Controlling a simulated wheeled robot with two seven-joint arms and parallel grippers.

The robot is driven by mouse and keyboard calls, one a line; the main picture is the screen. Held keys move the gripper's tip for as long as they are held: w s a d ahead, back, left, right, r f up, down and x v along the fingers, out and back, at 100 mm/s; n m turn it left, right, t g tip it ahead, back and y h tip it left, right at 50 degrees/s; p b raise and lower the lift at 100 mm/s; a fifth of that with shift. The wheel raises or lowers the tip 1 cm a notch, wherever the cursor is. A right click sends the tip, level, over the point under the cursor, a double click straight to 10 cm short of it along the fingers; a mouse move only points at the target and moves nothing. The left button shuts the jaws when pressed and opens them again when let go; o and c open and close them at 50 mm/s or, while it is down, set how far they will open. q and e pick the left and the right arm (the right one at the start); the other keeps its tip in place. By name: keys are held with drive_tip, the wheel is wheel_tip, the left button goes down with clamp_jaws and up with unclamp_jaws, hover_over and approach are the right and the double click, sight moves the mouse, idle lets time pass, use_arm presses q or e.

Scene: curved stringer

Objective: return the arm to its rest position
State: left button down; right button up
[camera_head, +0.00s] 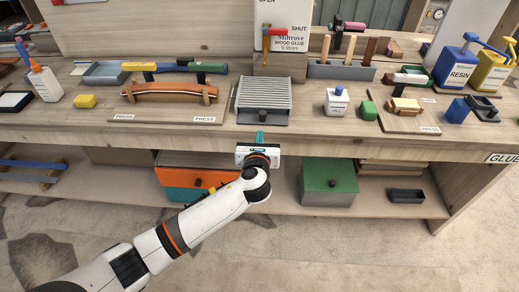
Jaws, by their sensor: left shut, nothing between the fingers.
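My left arm comes in from the lower left, white with orange rings. Its gripper (260,137) is at the front edge of the workbench (330,143), just in front of the grey ribbed press-like box (264,95). Its teal fingertips are together with nothing between them. My right gripper does not show. The curved wooden strip (168,90) rests on a wooden form on the bench, left of the ribbed box.
Below are an orange-and-blue drawer box (190,183) and a green-topped box (329,180).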

use_arm(q)
drive_tip(key=v, duration=0.6)
drive_tip(key=s+a+f+n+g, duration=0.3)
drive_tip(key=s+a+f+n, duration=0.15)
drive_tip(key=f, duration=0.65)
drive_tip(key=s+a+f+n+g, duration=0.25)
drive_tip(key=f+n, duration=0.25)
drive_tip(key=f, duration=0.6)
drive_tip(key=s+a+f+n+g, duration=0.3)
drive_tip(key=s+a+f+n, duration=0.15)
drive_tip(key=f, duration=0.65)
drive_tip(key=s+a+f+n+g, duration=0.35)
drive_tip(key=s+f+n, duration=0.55)
drive_tip(key=s+f, duration=0.4)
drive_tip(key=s+a+f+n+g, duration=0.1)
drive_tip(key=s+n, duration=0.4)
drive_tip(key=s, duration=0.7)
drive_tip(key=s+a+f+n+g, duration=0.1)
drive_tip(key=s+a+f+n, duration=0.3)
drive_tip(key=s, duration=0.9)
drive_tip(key=shift+s+f+n+g, duration=0.15)
drive_tip(key=shift+f+n+g, duration=0.15)
drive_tip(key=shift+f+n, duration=0.35)
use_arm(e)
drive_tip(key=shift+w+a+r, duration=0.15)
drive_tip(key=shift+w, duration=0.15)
use_arm(q)
drive_tip(key=shift+r, duration=0.15)
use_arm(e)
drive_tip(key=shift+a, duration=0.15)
